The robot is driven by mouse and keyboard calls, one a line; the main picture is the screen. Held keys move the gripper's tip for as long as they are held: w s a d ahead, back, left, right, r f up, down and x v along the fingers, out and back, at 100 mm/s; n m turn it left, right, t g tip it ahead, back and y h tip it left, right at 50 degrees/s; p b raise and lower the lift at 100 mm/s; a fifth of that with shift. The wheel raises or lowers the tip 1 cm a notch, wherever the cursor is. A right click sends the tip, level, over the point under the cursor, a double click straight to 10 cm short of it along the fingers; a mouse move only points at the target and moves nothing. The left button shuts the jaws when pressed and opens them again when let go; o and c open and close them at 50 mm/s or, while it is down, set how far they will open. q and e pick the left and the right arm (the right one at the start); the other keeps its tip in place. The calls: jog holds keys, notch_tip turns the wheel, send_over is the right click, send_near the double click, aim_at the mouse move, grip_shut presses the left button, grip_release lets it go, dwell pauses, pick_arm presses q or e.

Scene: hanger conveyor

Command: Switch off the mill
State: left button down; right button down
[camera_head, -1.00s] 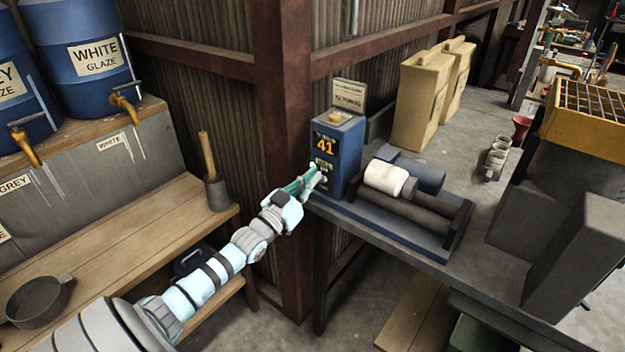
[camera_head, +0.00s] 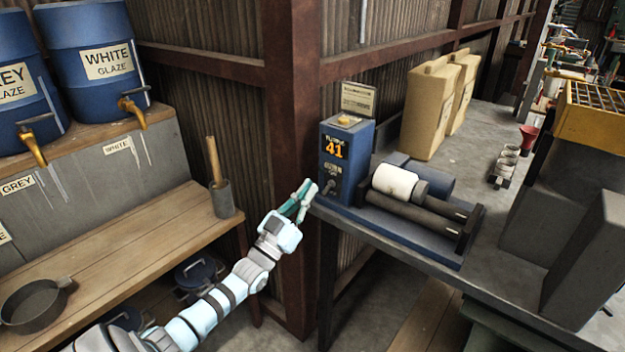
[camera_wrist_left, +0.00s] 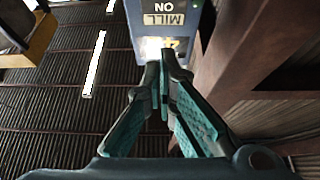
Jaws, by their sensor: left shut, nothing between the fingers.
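The mill's blue control box (camera_head: 346,150) stands at the near left corner of the grey bench, showing an orange "41". A small grey knob or lever (camera_head: 328,187) sits low on its front; its setting is too small to tell. Beside the box, a white jar (camera_head: 394,182) lies on the dark rollers (camera_head: 424,217). My left gripper (camera_head: 304,187) is shut and empty, just left of the box's lower front, apparently apart from it. In the left wrist view its fingers (camera_wrist_left: 164,72) point at the box face (camera_wrist_left: 150,30), with an inverted "MILL" label. My right gripper is out of view.
A rusty post (camera_head: 294,130) stands close behind my left gripper. A wooden shelf (camera_head: 130,245) with a pot (camera_head: 35,303) and blue glaze barrels (camera_head: 90,60) is at the left. Tan containers (camera_head: 428,110) stand behind the mill.

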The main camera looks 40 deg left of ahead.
pick_arm(q)
jog(key=s+f, duration=0.4)
jog(key=f, duration=0.1)
jog(key=shift+s, duration=0.35)
jog(key=shift+f, duration=0.15)
